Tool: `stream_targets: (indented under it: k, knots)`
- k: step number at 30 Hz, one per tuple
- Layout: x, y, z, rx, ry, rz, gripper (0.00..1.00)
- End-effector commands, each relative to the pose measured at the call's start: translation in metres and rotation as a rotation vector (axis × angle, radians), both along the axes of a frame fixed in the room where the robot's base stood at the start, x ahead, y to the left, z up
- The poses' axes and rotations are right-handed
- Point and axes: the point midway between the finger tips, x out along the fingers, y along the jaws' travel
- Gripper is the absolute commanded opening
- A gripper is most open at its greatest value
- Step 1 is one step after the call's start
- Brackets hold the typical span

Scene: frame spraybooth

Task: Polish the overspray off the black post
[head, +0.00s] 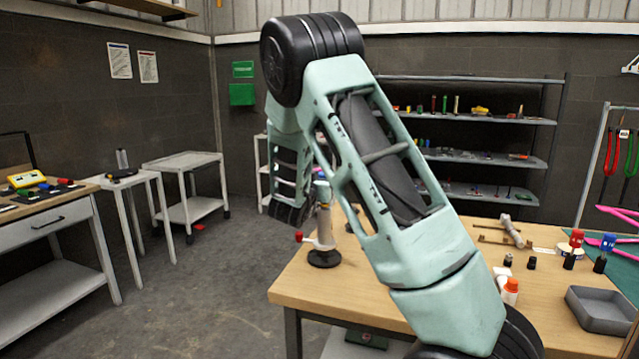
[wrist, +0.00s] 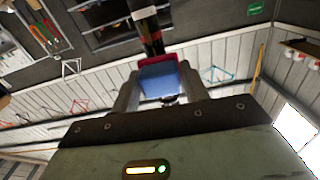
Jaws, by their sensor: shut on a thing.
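In the wrist view, my gripper (wrist: 159,82) is shut on a blue block with a red layer (wrist: 160,77) at its far side. A dark post (wrist: 150,32) with a reddish-brown patch rises just beyond the red layer. The block and post overlap in the picture; I cannot tell whether they touch. In the head view, my arm bends over the wooden bench and its far end hangs down at the left; the fingers and block cannot be made out there. A grey upright stand (head: 325,228) with a black foot and red knob stands near the bench's left corner.
White trolleys stand left (head: 187,162); shelves (head: 480,158) stand behind. The floor between is mostly clear.

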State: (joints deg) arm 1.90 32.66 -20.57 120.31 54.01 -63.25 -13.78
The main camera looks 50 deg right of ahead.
Motion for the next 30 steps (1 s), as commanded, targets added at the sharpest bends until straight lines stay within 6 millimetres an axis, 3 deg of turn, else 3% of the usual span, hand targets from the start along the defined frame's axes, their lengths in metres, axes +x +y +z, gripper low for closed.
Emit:
stream_targets:
  k: [3,14,30]
  knots:
    - [0.000,-0.003,0.014,-0.005,-0.004,-0.004,0.26]
    - [-0.001,-0.003,0.015,-0.006,-0.006,-0.006,0.27]
    - [-0.019,0.045,0.013,-0.002,-0.003,-0.001,0.27]
